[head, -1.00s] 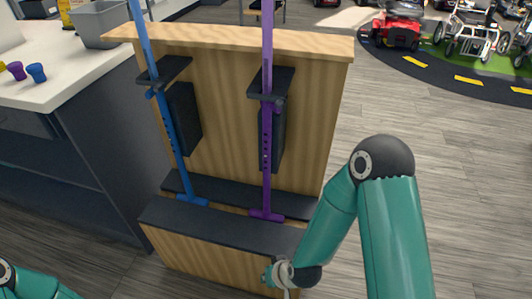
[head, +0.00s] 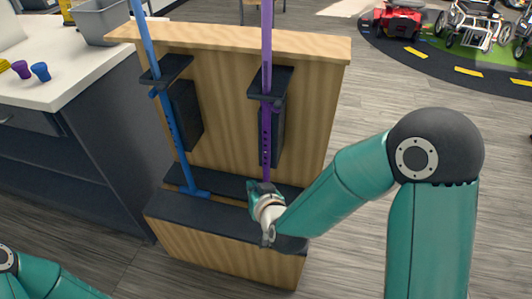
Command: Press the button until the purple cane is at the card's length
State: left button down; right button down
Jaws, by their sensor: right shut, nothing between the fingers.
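The purple cane (head: 266,120) stands upright in a black clip on the wooden stand (head: 229,110). A column of small holes runs along its lower shaft, and its top is cut off by the picture edge. My right gripper (head: 264,192) is shut and empty in front of the cane's lower end, hiding its foot. I cannot tell whether the gripper touches the cane. The button and the card cannot be made out. Of my left arm (head: 40,280), only a part shows at the lower left; its gripper is out of view.
A blue cane (head: 168,110) stands in the left clip of the same stand. A counter (head: 60,85) at the left holds a grey bin (head: 98,22), a purple cup (head: 21,69) and a blue cup (head: 40,72). The floor at right is clear.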

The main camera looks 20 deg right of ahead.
send_near(265, 156)
jog(key=w+a+f, duration=0.3)
jog(key=shift+w+d+r+p, duration=0.1)
jog(key=shift+w+d+p, duration=0.1)
jog(key=shift+w, duration=0.2)
jog(key=shift+w+d+p, duration=0.1)
jog(key=shift+w+p, duration=0.1)
jog(key=shift+w, duration=0.2)
dwell(0.9)
jog(key=shift+w+d+r, duration=0.1)
jog(key=shift+w+d, duration=0.15)
jog(key=shift+w, duration=0.15)
jog(key=shift+w+d+b, duration=0.3)
jog(key=shift+w+b, duration=0.05)
jog(key=shift+w, duration=0.1)
dwell(0.8)
jog(key=shift+w+d+r, duration=0.2)
dwell(0.4)
jog(key=shift+s+a, duration=0.1)
jog(key=shift+s, duration=0.05)
jog(key=shift+s+a+f, duration=0.1)
jog(key=shift+s+a, duration=0.4)
jog(key=shift+s, duration=0.2)
jog(key=shift+s+a, duration=0.1)
